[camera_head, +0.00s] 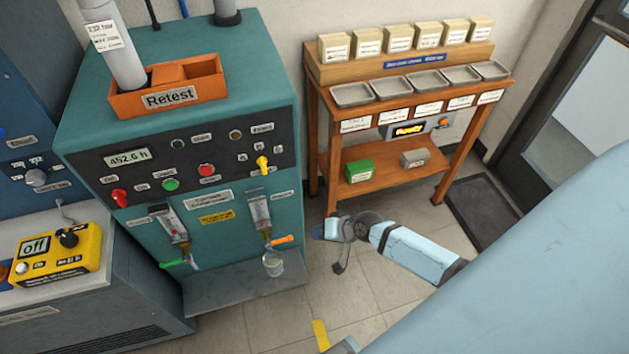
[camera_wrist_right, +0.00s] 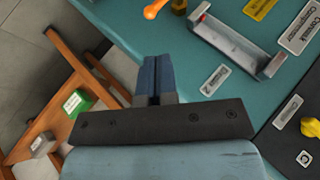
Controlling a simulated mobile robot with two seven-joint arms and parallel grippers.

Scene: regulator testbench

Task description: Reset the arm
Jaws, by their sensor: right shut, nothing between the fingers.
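My right arm reaches in from the lower right in the head view, light blue with dark joints. My left gripper does not show.
An orange "Retest" tray (camera_head: 190,92) holding a grey cylinder stands on the bench. A clear cup (camera_head: 273,263) sits under the orange-handled valve (camera_head: 284,239). A yellow "off" box (camera_head: 62,258) is at left. A wooden table (camera_head: 400,160) holds trays and boxes. Open floor (camera_head: 400,185) lies between.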

